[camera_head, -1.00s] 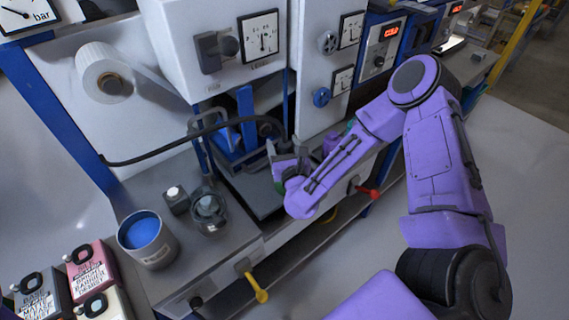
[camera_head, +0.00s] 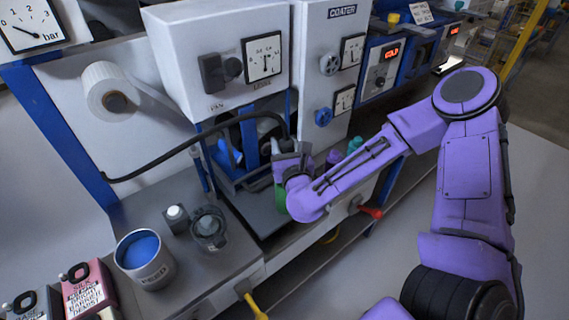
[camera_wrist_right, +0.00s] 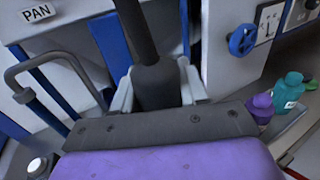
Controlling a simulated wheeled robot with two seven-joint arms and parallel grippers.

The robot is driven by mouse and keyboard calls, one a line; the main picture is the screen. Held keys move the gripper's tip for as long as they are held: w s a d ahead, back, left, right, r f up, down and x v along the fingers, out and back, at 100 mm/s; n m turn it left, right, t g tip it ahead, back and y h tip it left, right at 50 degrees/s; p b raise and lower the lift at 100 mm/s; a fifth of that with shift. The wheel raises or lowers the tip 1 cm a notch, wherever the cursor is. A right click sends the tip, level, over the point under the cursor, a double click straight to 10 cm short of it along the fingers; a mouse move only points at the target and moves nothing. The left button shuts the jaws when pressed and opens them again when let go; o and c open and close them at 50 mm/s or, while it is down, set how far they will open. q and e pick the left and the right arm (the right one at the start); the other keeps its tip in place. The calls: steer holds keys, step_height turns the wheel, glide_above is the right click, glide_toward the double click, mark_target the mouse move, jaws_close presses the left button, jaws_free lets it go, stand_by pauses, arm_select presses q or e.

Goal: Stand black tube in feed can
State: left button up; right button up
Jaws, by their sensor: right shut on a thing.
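The black tube (camera_head: 200,140) runs from the left wall panel in an arch to my right gripper (camera_head: 288,152), in front of the coater. In the right wrist view the tube (camera_wrist_right: 136,35) has a thicker dark sleeve (camera_wrist_right: 158,86), and the right gripper (camera_wrist_right: 157,95) is shut on it. The tube's free end is hidden by the gripper. The feed can (camera_head: 145,260), a grey metal can with blue liquid and a FEED label, stands on the bench at lower left, well apart from the gripper. My left gripper is not in view.
A small white-capped bottle (camera_head: 175,217) and a glass jar (camera_head: 209,229) stand just right of the can. The coater housing (camera_head: 215,60) overhangs the bench behind. Purple (camera_wrist_right: 261,107) and green (camera_wrist_right: 288,90) bottles stand to the right.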

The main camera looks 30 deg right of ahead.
step_height(320, 180, up, 10)
steer(key=shift+s+f, duration=0.1)
steer(key=shift+f, duration=0.05)
step_height(320, 180, up, 3)
steer(key=shift+r+p, duration=0.15)
steer(key=shift+p, duration=0.55)
step_height(320, 180, up, 13)
steer(key=p, duration=0.5)
